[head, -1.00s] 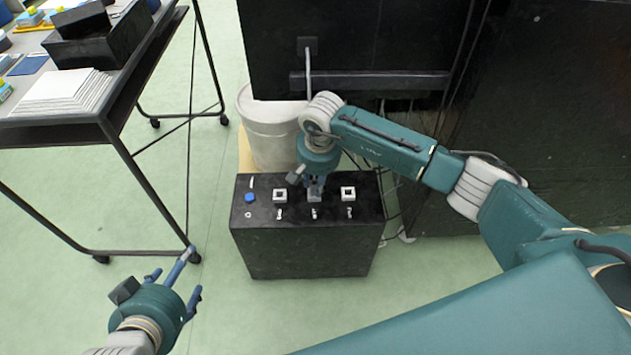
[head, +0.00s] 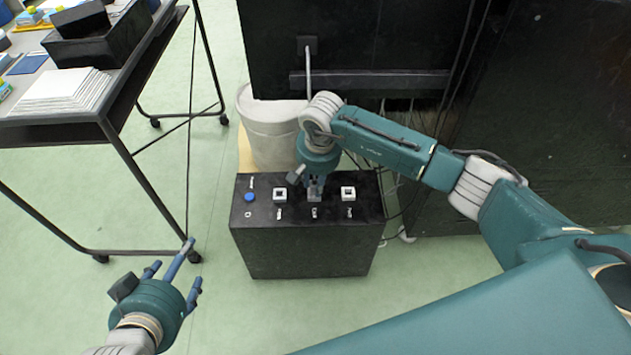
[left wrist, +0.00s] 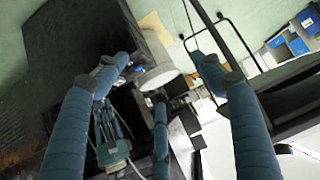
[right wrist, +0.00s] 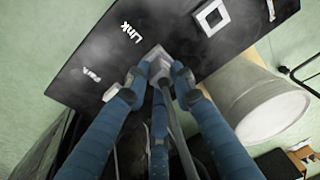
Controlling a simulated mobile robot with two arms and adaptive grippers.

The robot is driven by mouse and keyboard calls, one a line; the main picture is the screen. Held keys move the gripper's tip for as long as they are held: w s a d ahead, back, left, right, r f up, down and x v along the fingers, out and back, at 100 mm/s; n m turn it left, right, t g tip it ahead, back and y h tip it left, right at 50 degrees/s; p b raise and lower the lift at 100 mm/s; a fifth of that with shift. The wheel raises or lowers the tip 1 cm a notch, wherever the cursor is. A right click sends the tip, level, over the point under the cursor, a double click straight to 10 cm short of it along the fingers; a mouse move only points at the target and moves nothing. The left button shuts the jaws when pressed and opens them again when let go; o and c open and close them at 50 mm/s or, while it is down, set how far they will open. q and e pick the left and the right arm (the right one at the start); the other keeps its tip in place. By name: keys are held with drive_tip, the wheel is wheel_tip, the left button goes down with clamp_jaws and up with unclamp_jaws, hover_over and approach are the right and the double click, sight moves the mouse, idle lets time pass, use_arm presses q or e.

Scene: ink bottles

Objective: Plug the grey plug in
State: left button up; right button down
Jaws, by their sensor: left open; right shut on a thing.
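The black box (head: 300,250) stands on the floor with a row of white square sockets on its top. One socket (head: 279,195) is left of my right gripper and another (head: 348,193) is right of it; both look empty. My right gripper (head: 315,186) points down, shut on the grey plug (right wrist: 156,56), at the middle position by the "Link" label. The plug is at the box top; fingers hide its lower end, so I cannot tell how deep it sits. Its grey cord (right wrist: 178,135) runs back between the fingers. My left gripper (head: 173,267) is open and empty, away from the box.
A blue round button (head: 250,197) is at the box's left end. A white bin (head: 268,130) stands behind the box, before a black cabinet (head: 370,40). A table (head: 120,105) with trays and white sheets is at upper left. Green floor is clear between table and box.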

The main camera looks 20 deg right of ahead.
use_arm(q)
drive_tip(key=shift+w+r, duration=0.15)
idle(0.5)
drive_tip(key=shift+w+d+r, duration=0.15)
drive_tip(key=shift+r, duration=0.05)
drive_tip(key=shift+w+r+t, duration=0.1)
drive_tip(key=shift+t, duration=0.2)
drive_tip(key=shift+w+d+r, duration=0.15)
drive_tip(key=shift+w+r, duration=0.05)
use_arm(e)
drive_tip(key=shift+f, duration=0.1)
use_arm(q)
drive_tip(key=shift+w+r, duration=0.2)
use_arm(e)
drive_tip(key=c, duration=0.9)
unclamp_jaws()
